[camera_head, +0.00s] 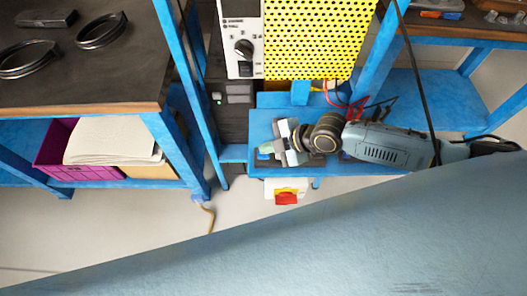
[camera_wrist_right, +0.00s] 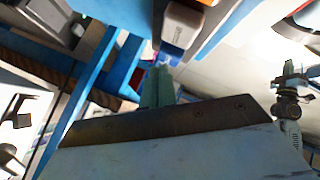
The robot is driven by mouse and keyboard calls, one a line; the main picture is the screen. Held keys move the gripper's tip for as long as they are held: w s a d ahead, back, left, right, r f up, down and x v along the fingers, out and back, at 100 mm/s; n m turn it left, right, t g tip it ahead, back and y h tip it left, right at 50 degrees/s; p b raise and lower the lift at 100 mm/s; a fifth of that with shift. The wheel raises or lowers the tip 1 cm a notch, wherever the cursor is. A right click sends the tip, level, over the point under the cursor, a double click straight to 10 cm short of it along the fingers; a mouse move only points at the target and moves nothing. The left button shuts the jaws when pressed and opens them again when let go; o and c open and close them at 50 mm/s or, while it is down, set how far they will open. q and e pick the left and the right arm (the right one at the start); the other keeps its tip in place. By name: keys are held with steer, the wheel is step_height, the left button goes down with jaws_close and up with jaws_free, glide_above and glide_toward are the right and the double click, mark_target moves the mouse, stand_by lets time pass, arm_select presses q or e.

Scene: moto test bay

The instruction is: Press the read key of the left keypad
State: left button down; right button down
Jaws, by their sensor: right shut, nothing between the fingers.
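My right gripper (camera_head: 264,151) is shut and empty, above a blue shelf below the yellow panel in the head view. Its greenish fingers also show in the right wrist view (camera_wrist_right: 161,80). There a pale grey box (camera_wrist_right: 185,24) lies just beyond the fingertips; a gap or contact cannot be judged. I cannot make out for certain the left keypad or its read key. A small dark grey unit (camera_head: 238,93) stands left of the yellow panel, with no legible keys. What looks like my left arm (camera_wrist_right: 290,108) shows small at right in the wrist view; its jaws are unclear.
A white control panel with a black knob (camera_head: 243,50) adjoins the yellow perforated panel (camera_head: 310,40). A red switch on a pale box (camera_head: 287,198) sits below the shelf. A dark-topped bench (camera_head: 75,80) stands left, with a magenta crate (camera_head: 50,150) underneath. Cables hang near my right arm.

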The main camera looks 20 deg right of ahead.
steer(key=shift+f+b, duration=0.5)
steer(key=shift+f, duration=0.05)
stand_by(0.4)
steer(key=shift+r, duration=0.1)
steer(key=shift+r+p, duration=0.85)
steer(key=shift+r, duration=0.1)
step_height(320, 180, up, 5)
steer(key=p, duration=0.4)
stand_by(0.4)
stand_by(0.5)
